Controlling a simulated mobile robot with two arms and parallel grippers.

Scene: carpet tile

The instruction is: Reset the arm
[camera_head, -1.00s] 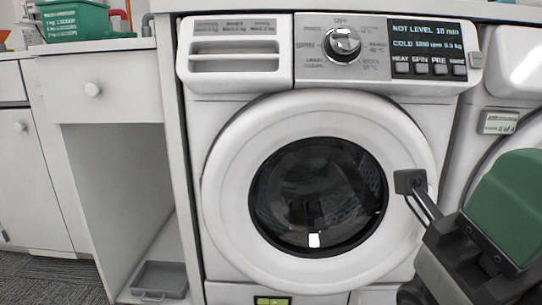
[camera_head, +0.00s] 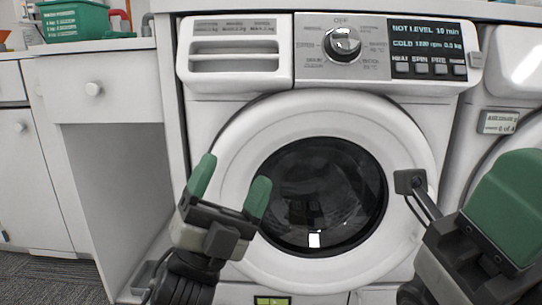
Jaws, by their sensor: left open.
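My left gripper (camera_head: 231,182) is at lower left of centre, in front of the washing machine (camera_head: 325,100). Its two green-tipped fingers point up and are spread apart with nothing between them. It overlaps the lower left of the round door (camera_head: 235,145) in the picture. My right gripper (camera_head: 505,210) is at the right edge, with one large green finger showing. The rest of its jaw is hidden, so its opening is unclear. A dark square piece on thin rods (camera_head: 410,182) shows beside it, in front of the door's right rim. The door looks closed.
A white cabinet with an open lower bay (camera_head: 115,190) stands at left, with a grey tray (camera_head: 145,275) partly hidden behind my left arm. A green bin (camera_head: 75,22) sits on the counter. Another white machine (camera_head: 515,65) stands at right. Dark carpet shows at lower left.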

